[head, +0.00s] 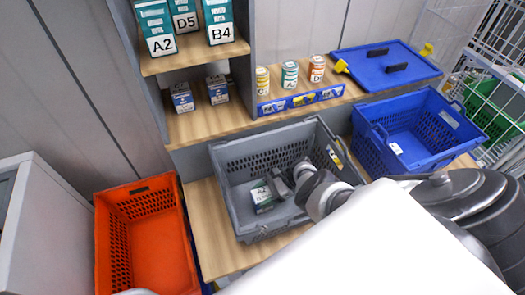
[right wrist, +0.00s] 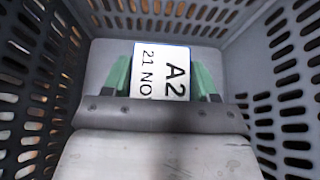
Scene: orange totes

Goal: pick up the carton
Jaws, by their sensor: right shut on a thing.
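The carton (head: 262,197) is a small white and green box inside the grey crate (head: 222,165). In the right wrist view its white top, marked "A2" and "21 NO", faces the camera (right wrist: 161,72). My right gripper (head: 275,187) reaches down into the crate and is shut on the carton. Its green-padded fingers (right wrist: 164,80) sit on either side of the carton in the right wrist view. I cannot tell whether the carton touches the crate floor. My left gripper is not in view.
An orange tote (head: 150,250) stands at left and a blue crate (head: 425,125) at right. A shelf (head: 215,122) behind holds boxes and several cans (head: 290,75). A blue lid (head: 390,75) lies at the back right. The perforated crate walls surround my right gripper closely.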

